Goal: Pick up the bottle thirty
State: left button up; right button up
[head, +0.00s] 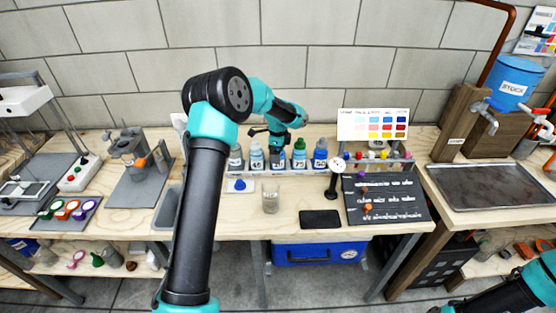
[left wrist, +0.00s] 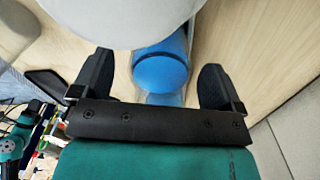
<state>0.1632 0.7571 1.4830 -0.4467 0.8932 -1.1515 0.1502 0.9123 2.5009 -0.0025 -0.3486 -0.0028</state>
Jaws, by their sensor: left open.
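Several small labelled bottles stand in a row on a rack at the back of the table in the head view. A bottle with a green cap (head: 299,147) has a label that seems to read 75. A blue bottle (head: 320,157) stands at the row's right end. The other labels are too small to read surely, so I cannot tell which is thirty. My left gripper (head: 272,134) is over the middle of the row and hides a bottle top. In the left wrist view the open fingers (left wrist: 156,85) are either side of a round blue thing (left wrist: 160,72), without clear contact. My right gripper is out of view.
A glass beaker (head: 270,200), a blue cap on a white pad (head: 240,185) and a dark flat pad (head: 320,219) lie in front of the row. A dial gauge (head: 338,166) and a colour chart (head: 373,125) stand to the right.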

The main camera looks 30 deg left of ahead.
pick_arm(q)
jog(key=c, duration=1.2)
jog(key=shift+c, duration=0.2)
notch_tip(320, 180, up, 10)
jog(key=shift+r, duration=0.1)
dwell(0.5)
